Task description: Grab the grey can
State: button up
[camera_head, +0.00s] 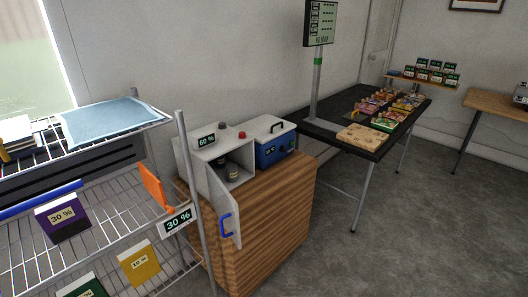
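Two small dark-grey can-like items stand inside a white open-front box on the wooden cabinet. The nearer one, apparently the grey can (232,173), is at the front of the compartment. The other container (221,161) is just behind it and partly hidden. The white box (203,152) has its door (224,210) swung open toward me, with a blue handle. My gripper is not in view.
A wire rack (110,200) with tags fills the left front. A black table (350,150) with colourful packets and a display post stands behind. Grey floor at right is clear.

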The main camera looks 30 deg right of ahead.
aim_at(232, 173)
jog(key=i+l+z, duration=0.2)
jog(key=z, duration=0.3)
jog(key=i+z, duration=0.95)
jog(key=i+j+z, duration=0.15)
jog(key=z, duration=0.35)
jog(key=i+l+u, duration=0.2)
jog(key=i, duration=0.25)
jog(key=i+l+u, duration=0.25)
jog(key=i, duration=0.2)
jog(key=j+u, duration=0.15)
jog(key=u, duration=3)
jog(key=i+l, duration=0.35)
